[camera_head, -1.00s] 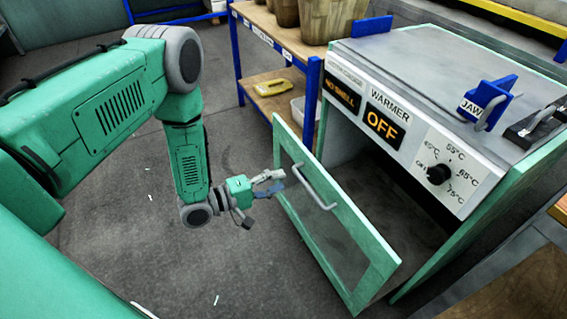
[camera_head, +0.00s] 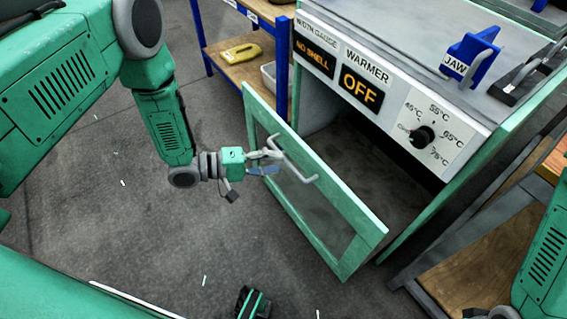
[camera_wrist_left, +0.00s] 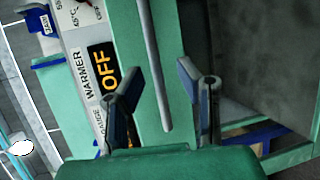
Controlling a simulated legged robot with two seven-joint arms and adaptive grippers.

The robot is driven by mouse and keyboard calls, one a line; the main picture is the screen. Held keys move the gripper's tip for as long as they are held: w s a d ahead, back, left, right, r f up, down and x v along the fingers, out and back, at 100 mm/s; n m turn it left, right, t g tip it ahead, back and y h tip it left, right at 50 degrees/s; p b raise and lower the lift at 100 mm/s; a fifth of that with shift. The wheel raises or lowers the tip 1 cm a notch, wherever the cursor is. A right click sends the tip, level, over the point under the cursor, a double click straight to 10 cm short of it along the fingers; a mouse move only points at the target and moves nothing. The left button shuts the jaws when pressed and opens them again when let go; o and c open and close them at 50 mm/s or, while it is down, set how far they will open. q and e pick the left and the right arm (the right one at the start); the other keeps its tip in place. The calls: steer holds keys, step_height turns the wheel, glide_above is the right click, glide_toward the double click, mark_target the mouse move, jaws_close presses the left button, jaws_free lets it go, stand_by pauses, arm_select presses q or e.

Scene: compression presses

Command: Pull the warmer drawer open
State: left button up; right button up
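The warmer (camera_head: 345,95) is a grey and green cabinet with an orange OFF display. Its drawer front (camera_head: 352,253), a green frame around a dark panel, stands out from the cabinet at an angle, with a gap behind it. A grey bar handle (camera_head: 296,168) is on its outer face. My left gripper (camera_head: 268,160) is at the upper left end of the handle. In the left wrist view its fingers (camera_wrist_left: 160,98) are spread, with the handle bar (camera_wrist_left: 155,65) showing between them; contact cannot be told. My right arm enters at the lower right; its gripper is out of frame.
A blue shelf rack (camera_head: 284,65) with a yellow tool (camera_head: 240,52) stands behind the drawer front. A wooden-topped bench (camera_head: 470,268) is at the right of the warmer. A blue jaw piece (camera_head: 470,58) sits on the warmer top.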

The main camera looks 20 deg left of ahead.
mark_target(285, 160)
arm_select(q)
steer(key=x, duration=0.3)
steer(key=shift+d+r, duration=0.1)
steer(key=shift+d, duration=0.25)
steer(key=shift+a, duration=0.2)
steer(key=shift+c, duration=0.8)
steer(key=shift+a, duration=0.1)
jaws_close()
steer(key=shift+s+d, duration=0.1)
steer(key=shift+d, duration=0.45)
